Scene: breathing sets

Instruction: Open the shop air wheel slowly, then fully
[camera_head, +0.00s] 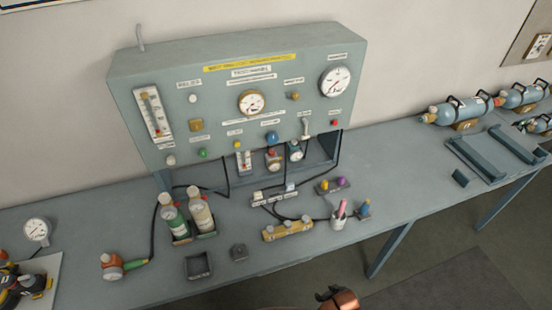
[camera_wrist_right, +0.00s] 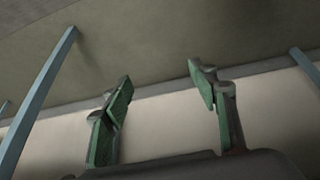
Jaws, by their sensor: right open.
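A grey-green test panel (camera_head: 295,65) stands at the back of the bench. Its labels are too small to read, so I cannot tell which control is the shop air wheel. A round blue knob (camera_head: 271,138) sits low in the middle of its face. Small green (camera_head: 202,153) and red (camera_head: 334,122) knobs sit along the lower face. In the right wrist view my right gripper (camera_wrist_right: 160,80) is open and empty, its green-padded fingers wide apart. It points toward the floor and wall, with no panel control between the fingers. My left gripper is not in view.
The blue-grey bench (camera_head: 400,155) carries two bottles in a holder (camera_head: 188,236), a yellow manifold (camera_head: 288,230), a cup (camera_head: 339,219) and an orange-red fitting (camera_head: 111,267). Blue cylinders (camera_head: 455,112) lie at the right.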

